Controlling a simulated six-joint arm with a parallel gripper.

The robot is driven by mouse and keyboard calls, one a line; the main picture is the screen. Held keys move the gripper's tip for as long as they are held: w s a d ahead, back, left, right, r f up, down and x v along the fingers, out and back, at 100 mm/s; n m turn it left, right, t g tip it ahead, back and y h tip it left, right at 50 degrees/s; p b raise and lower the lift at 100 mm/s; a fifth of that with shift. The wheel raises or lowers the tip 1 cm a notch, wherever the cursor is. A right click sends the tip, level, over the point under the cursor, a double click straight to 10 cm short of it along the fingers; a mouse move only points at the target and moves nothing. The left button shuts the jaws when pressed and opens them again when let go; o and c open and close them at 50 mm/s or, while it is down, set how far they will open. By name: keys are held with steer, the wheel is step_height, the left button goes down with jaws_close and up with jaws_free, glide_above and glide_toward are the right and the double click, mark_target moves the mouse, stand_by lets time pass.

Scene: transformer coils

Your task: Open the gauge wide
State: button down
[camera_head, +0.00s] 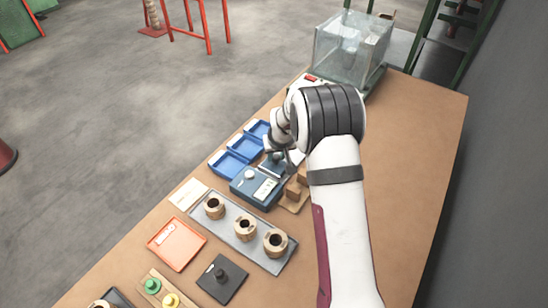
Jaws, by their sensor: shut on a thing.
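The gauge (245,191) appears to be the dark blue box on the table, with a round white dial or knob and a white label on top. My gripper (277,157) is at the far end of this box, beside a small dark upright part there. It is shut on that part, which looks like a piece of the gauge. My wrist and the small size hide the fingertips, so the exact grip and how far the gauge stands open cannot be made out.
Blue trays (232,164) lie left of my gripper. Wooden blocks (296,190) stand close on the right. A grey tray (258,250) holds three coils in front. An orange tray (176,258) and a dark plate with a peg (222,292) are nearer. A clear box (350,45) stands at the far end.

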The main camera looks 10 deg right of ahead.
steer(key=w+d, duration=0.5)
steer(key=shift+w+d, duration=0.1)
steer(key=shift+w, duration=0.05)
steer(key=c, duration=0.6)
jaws_free()
steer(key=shift+r, duration=0.1)
steer(key=v, duration=1.5)
steer(key=shift+s+r, duration=0.25)
